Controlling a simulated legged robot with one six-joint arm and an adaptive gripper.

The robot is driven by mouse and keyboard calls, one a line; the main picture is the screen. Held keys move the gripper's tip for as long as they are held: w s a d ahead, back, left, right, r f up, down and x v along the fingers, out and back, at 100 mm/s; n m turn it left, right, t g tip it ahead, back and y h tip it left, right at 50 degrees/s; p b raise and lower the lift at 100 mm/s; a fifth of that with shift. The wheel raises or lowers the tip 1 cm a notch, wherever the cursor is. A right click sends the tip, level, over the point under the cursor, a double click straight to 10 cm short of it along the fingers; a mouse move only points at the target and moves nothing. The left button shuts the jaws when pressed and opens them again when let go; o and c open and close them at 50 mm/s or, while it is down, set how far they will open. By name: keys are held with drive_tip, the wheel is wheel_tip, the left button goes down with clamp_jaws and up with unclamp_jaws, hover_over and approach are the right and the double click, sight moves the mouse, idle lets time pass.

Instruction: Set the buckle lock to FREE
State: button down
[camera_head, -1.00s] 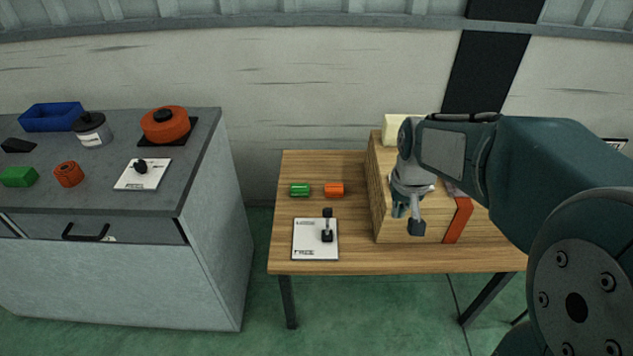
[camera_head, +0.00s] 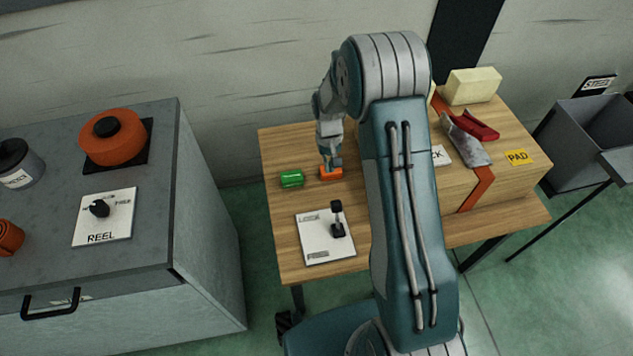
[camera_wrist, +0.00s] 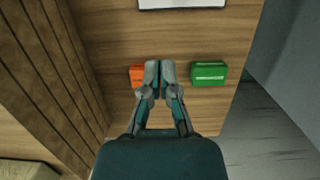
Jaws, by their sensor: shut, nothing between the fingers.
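The buckle lock is a white panel (camera_head: 313,243) on the wooden table, with a black lever (camera_head: 337,218) standing on its right side. Its upper label seems to read LOCK and its lower label FREE, both small and blurred. The lever's knob shows above its base, toward the upper label; I cannot tell its exact setting. In the wrist view only the edge of a white panel (camera_wrist: 181,3) shows, and no lever. My gripper (camera_head: 333,167) is shut and empty, beyond the panel. It also shows in the wrist view (camera_wrist: 159,72), over or beside the orange block.
The orange block (camera_head: 331,174) and green block (camera_head: 291,179) lie behind the panel. A wooden box (camera_head: 500,188) with an orange strap (camera_head: 476,190) stands right of my arm. A grey cabinet (camera_head: 155,245) stands left, across a gap, carrying a REEL panel (camera_head: 106,222).

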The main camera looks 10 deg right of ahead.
sight(337, 216)
drive_tip(key=f, duration=0.3)
drive_tip(key=s+f, duration=0.1)
drive_tip(key=f, duration=0.6)
drive_tip(key=shift+s+d+f, duration=0.1)
drive_tip(key=shift+s+d, duration=0.05)
drive_tip(key=shift+d, duration=0.15)
drive_tip(key=shift+s+f, duration=0.15)
drive_tip(key=shift+s, duration=0.05)
drive_tip(key=shift+s+a+r, duration=0.1)
drive_tip(key=shift+s+r, duration=0.4)
drive_tip(key=shift+s, duration=0.3)
drive_tip(key=shift+s+a+r, duration=0.1)
drive_tip(key=shift+s+r, duration=0.4)
drive_tip(key=shift+s, duration=0.25)
drive_tip(key=shift+w+d, duration=0.1)
drive_tip(key=shift+r, duration=0.1)
